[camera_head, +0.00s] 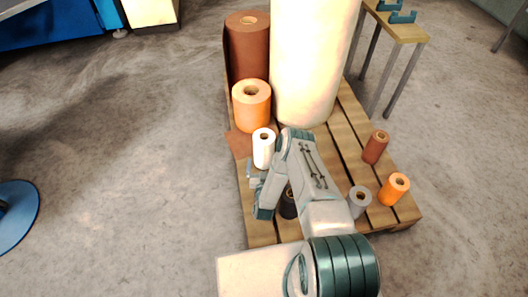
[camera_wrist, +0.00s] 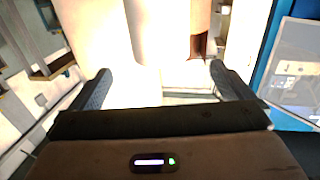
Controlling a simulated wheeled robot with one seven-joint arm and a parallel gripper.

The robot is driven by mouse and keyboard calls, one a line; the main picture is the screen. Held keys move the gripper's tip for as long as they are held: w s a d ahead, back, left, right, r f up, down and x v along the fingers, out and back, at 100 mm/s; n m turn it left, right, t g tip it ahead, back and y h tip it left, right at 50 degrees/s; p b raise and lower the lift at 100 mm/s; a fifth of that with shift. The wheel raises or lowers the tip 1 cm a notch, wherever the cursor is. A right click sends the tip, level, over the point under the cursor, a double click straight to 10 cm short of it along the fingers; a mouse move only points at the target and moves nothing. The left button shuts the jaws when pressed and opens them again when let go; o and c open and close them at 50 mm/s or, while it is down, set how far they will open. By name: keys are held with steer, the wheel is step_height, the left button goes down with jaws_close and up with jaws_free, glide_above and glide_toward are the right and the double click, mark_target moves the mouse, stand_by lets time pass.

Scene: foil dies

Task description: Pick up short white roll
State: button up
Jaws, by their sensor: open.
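The short white roll (camera_head: 263,150) stands upright on the wooden pallet, in front of the thick orange roll. My gripper (camera_head: 254,177) is just in front of its base, low over the pallet's left edge, partly hidden by my wrist. In the wrist view my gripper (camera_wrist: 160,86) shows two dark fingers wide apart with nothing clearly held between them. Bright white surfaces fill the space beyond the fingers; they are too washed out to tell the short roll from the tall one. I cannot tell whether the fingers touch it.
The pallet (camera_head: 262,231) also carries a tall white roll (camera_head: 312,60), a large brown roll (camera_head: 248,50), the thick orange roll (camera_head: 251,108), and small brown (camera_head: 375,148), orange (camera_head: 394,190), grey (camera_head: 359,202) and black (camera_head: 288,205) rolls.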

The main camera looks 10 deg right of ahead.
mark_target(264, 139)
steer(key=w, duration=0.2)
steer(key=w+d+b, duration=0.1)
steer(key=w, duration=0.4)
steer(key=shift+w+d, duration=0.1)
steer(key=shift+d, duration=0.15)
steer(key=shift+w+d+r+b, duration=0.1)
steer(key=shift+w+d+b, duration=0.2)
steer(key=shift+w, duration=0.7)
steer(key=shift+w+d+r+b, duration=0.1)
steer(key=shift+w+b, duration=0.35)
steer(key=shift+w, duration=0.55)
steer(key=shift+w+d+b, duration=0.2)
steer(key=shift+w+b, duration=0.15)
steer(key=shift+w, duration=0.65)
steer(key=c, duration=1.6)
steer(key=shift+r, duration=0.1)
steer(key=shift+c, duration=1)
steer(key=shift+r, duration=0.1)
